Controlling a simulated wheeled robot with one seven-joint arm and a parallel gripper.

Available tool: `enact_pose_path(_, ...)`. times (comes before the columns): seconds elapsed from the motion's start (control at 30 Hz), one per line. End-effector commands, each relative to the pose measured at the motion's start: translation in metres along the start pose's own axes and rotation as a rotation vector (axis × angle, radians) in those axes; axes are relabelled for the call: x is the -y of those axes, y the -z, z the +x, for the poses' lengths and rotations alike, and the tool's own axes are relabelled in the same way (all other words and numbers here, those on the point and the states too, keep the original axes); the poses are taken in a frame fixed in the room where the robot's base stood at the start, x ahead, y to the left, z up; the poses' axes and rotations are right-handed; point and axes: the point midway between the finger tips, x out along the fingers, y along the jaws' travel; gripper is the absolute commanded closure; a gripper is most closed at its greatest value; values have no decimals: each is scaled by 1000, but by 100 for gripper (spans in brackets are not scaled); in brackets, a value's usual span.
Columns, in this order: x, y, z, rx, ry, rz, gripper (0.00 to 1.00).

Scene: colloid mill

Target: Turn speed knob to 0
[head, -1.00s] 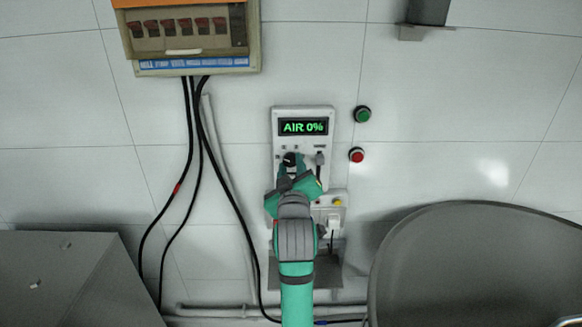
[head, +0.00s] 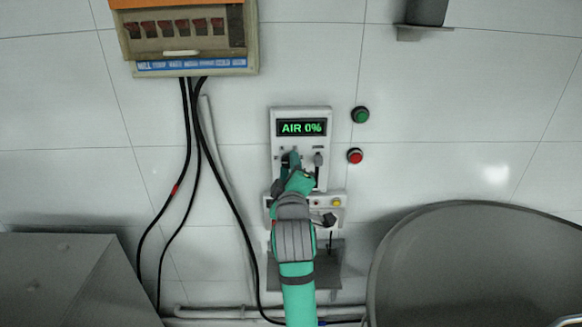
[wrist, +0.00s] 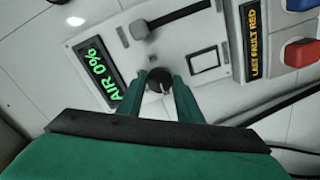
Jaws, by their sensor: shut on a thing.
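The speed knob (wrist: 158,79) is a small round dark knob on the white control panel (head: 322,113), below its display. The display (head: 302,127) reads "AIR 0%" in green; it also shows in the wrist view (wrist: 103,73). My gripper (head: 291,160) is at the panel, its two green fingers on either side of the knob and shut on it; the wrist view shows the fingertips (wrist: 159,86) at the knob. In the head view my gripper mostly hides the knob. The knob's pointer direction is hard to tell.
A green button (head: 360,115) and a red button (head: 355,156) are on the wall to the right. A fuse box (head: 185,35) with hanging cables is upper left. A large grey vessel (head: 470,265) stands lower right.

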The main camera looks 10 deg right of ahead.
Motion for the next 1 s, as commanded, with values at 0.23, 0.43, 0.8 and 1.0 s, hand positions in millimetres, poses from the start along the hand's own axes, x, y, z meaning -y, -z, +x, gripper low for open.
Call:
enact_pose_path(0.23,-1,-2,0,3,-2,0,90)
enact_pose_path(0.43,-2,-4,0,6,-3,1,49)
enact_pose_path(0.8,-3,-5,-12,7,-4,1,49)
enact_pose_path(1.0,-2,-4,-48,5,-4,1,49)
